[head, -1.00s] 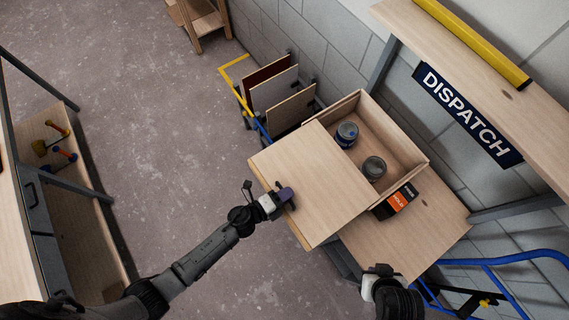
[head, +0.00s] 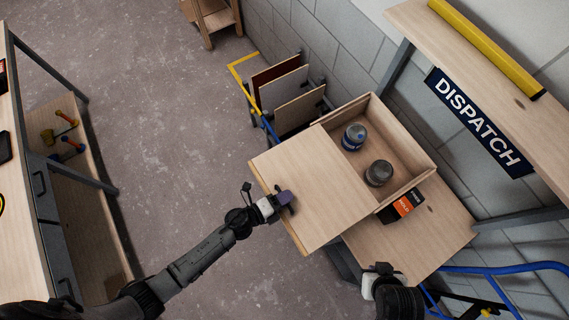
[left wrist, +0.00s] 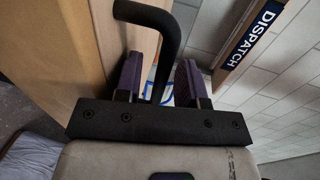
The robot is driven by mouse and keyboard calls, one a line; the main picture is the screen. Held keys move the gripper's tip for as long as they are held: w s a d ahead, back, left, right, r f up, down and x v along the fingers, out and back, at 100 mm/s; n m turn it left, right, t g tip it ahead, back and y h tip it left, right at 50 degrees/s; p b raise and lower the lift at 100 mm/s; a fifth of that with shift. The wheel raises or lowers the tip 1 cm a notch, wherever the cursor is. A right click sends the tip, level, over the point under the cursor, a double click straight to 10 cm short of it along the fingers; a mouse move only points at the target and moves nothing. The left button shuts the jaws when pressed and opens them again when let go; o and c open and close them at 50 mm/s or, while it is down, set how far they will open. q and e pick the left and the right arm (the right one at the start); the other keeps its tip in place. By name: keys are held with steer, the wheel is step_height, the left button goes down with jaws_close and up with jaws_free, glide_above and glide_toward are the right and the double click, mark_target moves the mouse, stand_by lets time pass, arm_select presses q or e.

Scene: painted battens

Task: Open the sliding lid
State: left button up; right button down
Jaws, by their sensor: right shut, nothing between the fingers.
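The sliding lid (head: 305,190) is a flat pale wooden panel on the left part of the wooden box (head: 408,183). The box's right part is uncovered, showing a blue-labelled can (head: 354,137) and a grey can (head: 378,173) inside. My left gripper (head: 286,200) is at the lid's left edge.
The box stands on a wooden table (head: 425,245) with an orange and black carton (head: 402,206) beside it. A shelf and DISPATCH sign (head: 480,122) are on the wall behind. A rack of panels (head: 285,95) stands behind the box. Open floor (head: 170,120) lies left.

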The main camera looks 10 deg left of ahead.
stand_by(0.4)
arm_select(q)
steer(key=b+v, duration=0.3)
steer(key=v, duration=1)
steer(key=shift+s+a, duration=0.25)
steer(key=shift+s, duration=0.05)
steer(key=shift+r, duration=0.15)
